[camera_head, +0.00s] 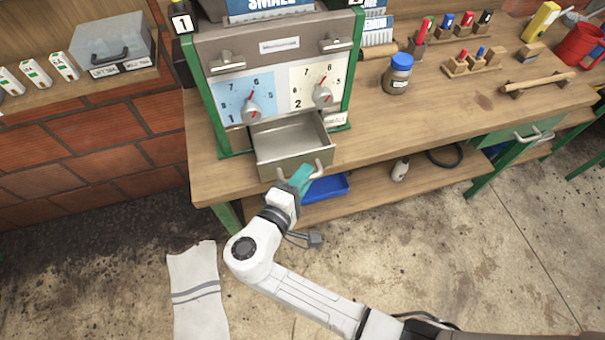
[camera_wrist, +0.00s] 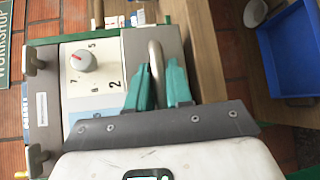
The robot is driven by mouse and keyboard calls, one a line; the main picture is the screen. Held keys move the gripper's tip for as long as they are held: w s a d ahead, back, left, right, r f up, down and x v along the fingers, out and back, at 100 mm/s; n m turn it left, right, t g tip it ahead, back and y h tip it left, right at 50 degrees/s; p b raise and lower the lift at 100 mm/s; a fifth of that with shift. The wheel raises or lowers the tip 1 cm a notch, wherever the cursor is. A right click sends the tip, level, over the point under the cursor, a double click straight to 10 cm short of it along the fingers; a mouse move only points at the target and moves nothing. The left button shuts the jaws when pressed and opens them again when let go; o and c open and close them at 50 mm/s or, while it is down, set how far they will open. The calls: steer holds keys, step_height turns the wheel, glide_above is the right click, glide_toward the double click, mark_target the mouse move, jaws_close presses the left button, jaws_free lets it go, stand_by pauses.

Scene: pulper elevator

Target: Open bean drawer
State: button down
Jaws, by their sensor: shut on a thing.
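The bean drawer (camera_head: 292,151) is a grey metal box at the bottom of the green-framed machine (camera_head: 271,75). It is pulled out and its inside shows empty in the head view. In the wrist view my gripper (camera_wrist: 159,85) is shut on the drawer's curved metal handle (camera_wrist: 154,60), which stands between the two fingers. The machine's front has two dials, the left one (camera_head: 252,106) on a blue panel and the right one (camera_head: 322,95) on a cream panel.
The machine stands on a wooden workbench (camera_head: 440,110). A blue-lidded jar (camera_head: 398,74) and small tool racks stand to its right. A blue tray (camera_head: 326,188) lies on the lower shelf below the drawer. A cloth (camera_head: 196,290) lies on the open floor at left.

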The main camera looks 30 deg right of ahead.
steer(key=c, duration=1.1)
jaws_free()
steer(key=shift+c, duration=0.2)
steer(key=shift+a, duration=0.1)
steer(key=b+v, duration=0.2)
steer(key=v, duration=0.8)
steer(key=shift+s+a, duration=0.2)
steer(key=shift+a, duration=0.05)
steer(key=s+d+f+m+g+y, duration=0.2)
steer(key=s+d+f+g+y, duration=0.15)
steer(key=d, duration=0.45)
steer(key=s+d+f+m+g+y, duration=0.25)
steer(key=d+f, duration=0.25)
steer(key=d, duration=0.3)
steer(key=s+d+f+m+g+y, duration=0.1)
steer(key=s+m+y, duration=0.2)
steer(key=s+y, duration=0.5)
steer(key=s, duration=0.3)
steer(key=shift+d, duration=0.3)
